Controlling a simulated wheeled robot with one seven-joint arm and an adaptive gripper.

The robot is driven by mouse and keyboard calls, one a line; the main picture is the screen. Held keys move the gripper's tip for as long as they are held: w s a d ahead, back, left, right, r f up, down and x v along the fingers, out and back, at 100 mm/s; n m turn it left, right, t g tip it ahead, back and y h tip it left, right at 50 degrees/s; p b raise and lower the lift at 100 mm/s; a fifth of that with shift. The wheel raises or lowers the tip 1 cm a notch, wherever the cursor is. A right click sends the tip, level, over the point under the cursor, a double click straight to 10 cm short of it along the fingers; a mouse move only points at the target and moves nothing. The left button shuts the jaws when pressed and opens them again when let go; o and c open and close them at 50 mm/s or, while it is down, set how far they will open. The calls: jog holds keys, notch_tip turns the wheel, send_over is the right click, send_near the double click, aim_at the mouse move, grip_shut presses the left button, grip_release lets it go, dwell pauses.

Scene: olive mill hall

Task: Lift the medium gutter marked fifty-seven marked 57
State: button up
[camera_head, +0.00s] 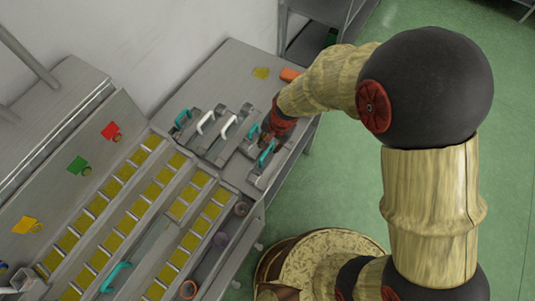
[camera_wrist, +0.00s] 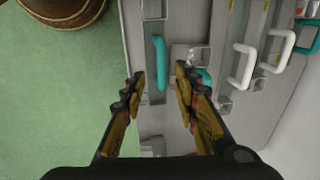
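Several grey gutters with teal or white handles lie side by side on the metal table (camera_head: 215,75). No number is legible, so I cannot tell which is 57. The rightmost gutter in the head view has a teal handle (camera_head: 267,153); this handle appears to be the one in the wrist view (camera_wrist: 159,62), in line with the gap between my fingers. My gripper (camera_wrist: 158,78) is open and empty above the gutters, its fingertips either side of that line. A second teal handle (camera_wrist: 203,77) is partly hidden by the right finger. White handles (camera_wrist: 245,64) (camera_wrist: 278,51) stand farther right.
At left is a sloped metal channel unit (camera_head: 150,250) with yellow-filled cells and a teal-handled piece (camera_head: 116,277). Red (camera_head: 110,130), green (camera_head: 78,165) and yellow (camera_head: 25,225) tags mark its back panel. An orange block (camera_head: 289,74) lies at the table's far edge. Green floor is clear at right.

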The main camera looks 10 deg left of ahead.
jog(key=x, duration=0.2)
jog(key=shift+s+a+f, duration=0.15)
jog(key=shift+a+f, duration=0.05)
jog(key=shift+f, duration=0.1)
jog(key=b, duration=0.2)
send_over(270, 158)
jog(key=a, duration=0.2)
jog(key=f, duration=0.5)
jog(key=shift+s+d+f, duration=0.15)
jog(key=shift+s+f, duration=0.05)
jog(key=shift+f, duration=0.15)
jog(key=shift+r, duration=0.1)
jog(key=shift+c, duration=1.1)
grip_shut()
